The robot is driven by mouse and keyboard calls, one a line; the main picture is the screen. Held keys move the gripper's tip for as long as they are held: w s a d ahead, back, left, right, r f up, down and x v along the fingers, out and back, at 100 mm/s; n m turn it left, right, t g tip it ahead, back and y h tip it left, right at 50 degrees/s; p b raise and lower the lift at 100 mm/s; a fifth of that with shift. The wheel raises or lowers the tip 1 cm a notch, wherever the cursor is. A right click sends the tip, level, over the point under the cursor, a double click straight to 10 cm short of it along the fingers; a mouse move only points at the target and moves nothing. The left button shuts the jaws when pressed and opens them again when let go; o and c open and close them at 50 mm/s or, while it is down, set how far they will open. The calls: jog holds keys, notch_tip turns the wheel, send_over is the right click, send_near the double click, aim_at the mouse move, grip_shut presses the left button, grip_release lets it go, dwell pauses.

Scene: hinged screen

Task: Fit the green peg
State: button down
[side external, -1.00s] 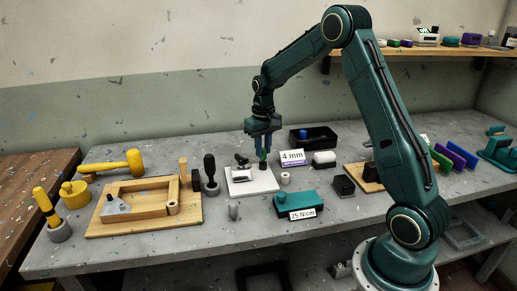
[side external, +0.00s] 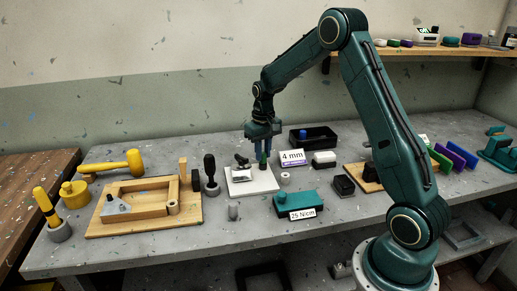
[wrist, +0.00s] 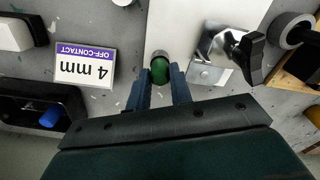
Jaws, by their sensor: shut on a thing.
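The green peg (wrist: 160,71) is upright between the two blue fingers of my gripper (wrist: 160,88), which is shut on it. In the side external view, my gripper (side external: 263,150) points down over the white plate (side external: 248,187), with the peg (side external: 263,160) below the fingers. A grey, round part shows at the peg's far end in the wrist view. I cannot tell whether it is a socket around the peg or part of the peg. A metal clamp with a black knob (wrist: 250,57) stands on the plate beside the peg.
The 4 mm sign (side external: 292,157) and a black bin with a blue piece (side external: 318,137) are near the plate. A black-handled tool (side external: 210,170) stands to its left, beside the wooden frame (side external: 110,228). A teal box (side external: 290,203) is in front.

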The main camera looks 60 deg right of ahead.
jog(key=c, duration=1.2)
grip_release()
jog(key=shift+o, duration=0.2)
jog(key=shift+r, duration=0.1)
notch_tip(320, 180, up, 14)
jog(key=shift+f, duration=0.2)
